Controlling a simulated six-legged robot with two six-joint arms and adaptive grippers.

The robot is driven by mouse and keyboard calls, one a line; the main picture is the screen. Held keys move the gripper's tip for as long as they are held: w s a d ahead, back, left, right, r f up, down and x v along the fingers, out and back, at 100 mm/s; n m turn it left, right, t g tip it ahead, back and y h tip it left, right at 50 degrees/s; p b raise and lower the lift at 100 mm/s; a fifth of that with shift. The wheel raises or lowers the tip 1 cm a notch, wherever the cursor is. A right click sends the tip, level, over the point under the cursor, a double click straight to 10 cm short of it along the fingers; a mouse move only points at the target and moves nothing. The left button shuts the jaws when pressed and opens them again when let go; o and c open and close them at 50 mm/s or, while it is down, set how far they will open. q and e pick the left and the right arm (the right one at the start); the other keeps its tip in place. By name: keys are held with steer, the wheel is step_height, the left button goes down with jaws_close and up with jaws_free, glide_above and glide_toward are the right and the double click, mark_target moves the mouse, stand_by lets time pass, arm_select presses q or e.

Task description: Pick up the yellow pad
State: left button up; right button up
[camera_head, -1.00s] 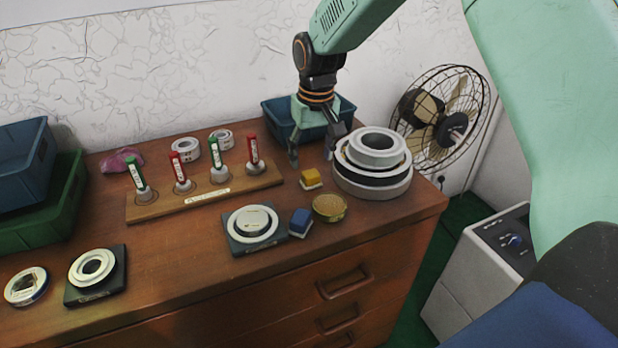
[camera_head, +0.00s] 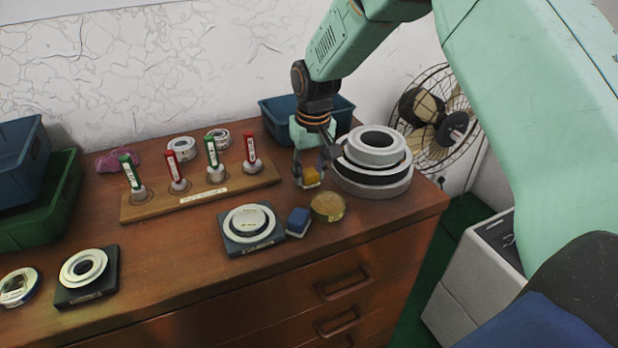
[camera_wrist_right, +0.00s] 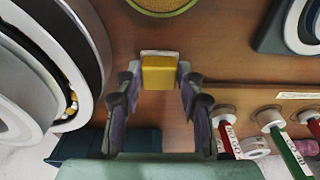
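The yellow pad (camera_head: 311,177) is a small block with a pale underside on the brown cabinet top, left of the stacked bearing rings. It also shows in the right wrist view (camera_wrist_right: 159,73). My right gripper (camera_head: 311,172) is lowered around it, one finger on each side. In the right wrist view my right gripper's fingertips (camera_wrist_right: 159,76) flank the pad closely, with what looks like a narrow gap at each side. The fingers partly hide the pad in the head view. My left gripper is not in view.
The ring stack (camera_head: 374,160) stands close to the right of the gripper. A round tin (camera_head: 328,207) and a blue pad (camera_head: 298,222) lie in front. A wooden rack (camera_head: 200,192) with red and green markers is to the left. A blue bin (camera_head: 277,112) stands behind.

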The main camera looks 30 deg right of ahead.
mark_target(309, 172)
steer(key=c, duration=0.6)
step_height(309, 172, up, 10)
steer(key=shift+w+f+p, duration=0.1)
steer(key=shift+w+p, duration=0.05)
steer(key=shift+p, duration=1.1)
steer(key=o, duration=0.6)
steer(key=c, duration=0.5)
